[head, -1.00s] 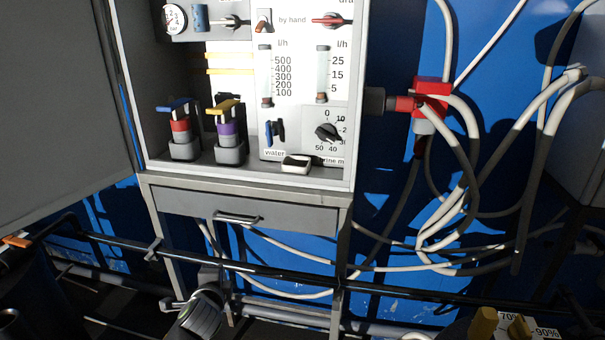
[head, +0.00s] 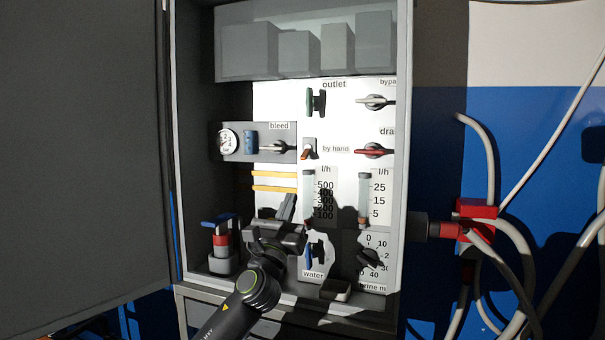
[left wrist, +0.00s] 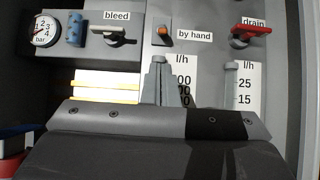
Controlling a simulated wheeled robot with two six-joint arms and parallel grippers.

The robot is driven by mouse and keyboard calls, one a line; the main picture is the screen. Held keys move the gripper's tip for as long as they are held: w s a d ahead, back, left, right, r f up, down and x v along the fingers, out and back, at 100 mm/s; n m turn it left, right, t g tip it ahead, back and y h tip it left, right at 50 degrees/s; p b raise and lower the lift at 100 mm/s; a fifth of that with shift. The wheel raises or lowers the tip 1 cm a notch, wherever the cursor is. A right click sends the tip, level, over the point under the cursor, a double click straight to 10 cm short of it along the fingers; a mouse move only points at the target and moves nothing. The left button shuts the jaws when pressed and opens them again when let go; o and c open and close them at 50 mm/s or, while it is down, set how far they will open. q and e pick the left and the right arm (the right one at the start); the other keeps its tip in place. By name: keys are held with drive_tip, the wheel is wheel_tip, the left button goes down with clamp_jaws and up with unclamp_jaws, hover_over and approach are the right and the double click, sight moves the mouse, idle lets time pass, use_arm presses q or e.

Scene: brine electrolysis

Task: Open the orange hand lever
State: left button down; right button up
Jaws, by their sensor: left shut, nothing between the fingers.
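The orange hand lever (head: 309,150) is a small handle on the white panel, left of the "by hand" label. It also shows in the left wrist view (left wrist: 163,36), at the top middle. My left gripper (head: 289,201) is inside the cabinet, below and slightly left of the lever. Its fingers are shut and empty, pointing up. In the left wrist view the shut fingertips (left wrist: 158,64) are below the lever and apart from it. The fingers cover part of the left flow scale. My right gripper is not in view.
A red drain handle (head: 373,151) is right of the lever. A bleed valve (head: 278,147) and a gauge (head: 228,142) are at its left. A green outlet handle (head: 316,101) is above. The open cabinet door (head: 85,150) stands at the left.

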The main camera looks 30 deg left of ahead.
sight(305, 154)
use_arm(q)
drive_tip(key=p+x, duration=0.2)
drive_tip(key=x, duration=0.8)
drive_tip(key=shift+p, duration=0.4)
drive_tip(key=shift+w+f, duration=0.1)
